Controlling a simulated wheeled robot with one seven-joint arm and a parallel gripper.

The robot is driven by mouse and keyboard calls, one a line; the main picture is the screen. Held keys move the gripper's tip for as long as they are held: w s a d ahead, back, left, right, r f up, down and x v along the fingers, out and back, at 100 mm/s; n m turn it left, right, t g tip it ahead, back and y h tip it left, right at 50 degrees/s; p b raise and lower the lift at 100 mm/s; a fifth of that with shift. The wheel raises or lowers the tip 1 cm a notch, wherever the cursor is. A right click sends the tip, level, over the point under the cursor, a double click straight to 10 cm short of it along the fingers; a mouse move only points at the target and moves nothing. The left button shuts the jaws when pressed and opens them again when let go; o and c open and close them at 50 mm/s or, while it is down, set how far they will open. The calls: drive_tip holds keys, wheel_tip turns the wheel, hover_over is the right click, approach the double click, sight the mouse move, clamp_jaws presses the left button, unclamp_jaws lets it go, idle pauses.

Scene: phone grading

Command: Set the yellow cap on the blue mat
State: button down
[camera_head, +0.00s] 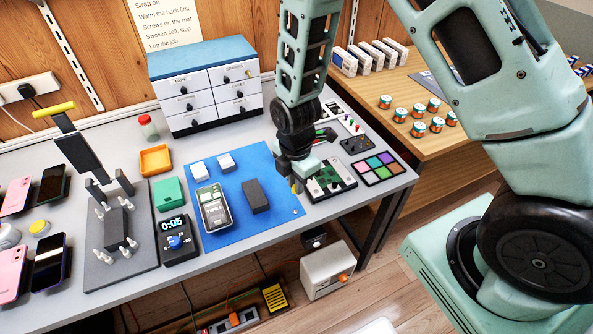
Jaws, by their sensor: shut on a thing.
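My gripper (297,184) points down over the right edge of the blue mat (245,221). The blue mat lies flat on the grey bench. A phone with its insides showing (213,208), a dark grey block (255,196) and two small white blocks (198,169) are on it. The mat's front right part is mostly bare.
A green circuit board in a holder (329,180) stands close right of my gripper, with a colored tray (379,168) beyond. A timer (175,240) stands left of the mat. A drawer unit (207,90) stands behind. A round yellow-topped item (40,228) sits far left.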

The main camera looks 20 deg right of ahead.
sight(296, 210)
drive_tip(key=shift+f+b, duration=3.05)
drive_tip(key=shift+f, duration=0.9)
drive_tip(key=shift+p, duration=0.4)
drive_tip(key=shift+f+m, duration=0.3)
drive_tip(key=shift+f, duration=0.05)
idle(0.7)
drive_tip(key=c, duration=0.9)
unclamp_jaws()
drive_tip(key=shift+r+p, duration=0.45)
drive_tip(key=shift+r, duration=0.2)
drive_tip(key=shift+r+p, duration=2.8)
drive_tip(key=shift+r, duration=0.7)
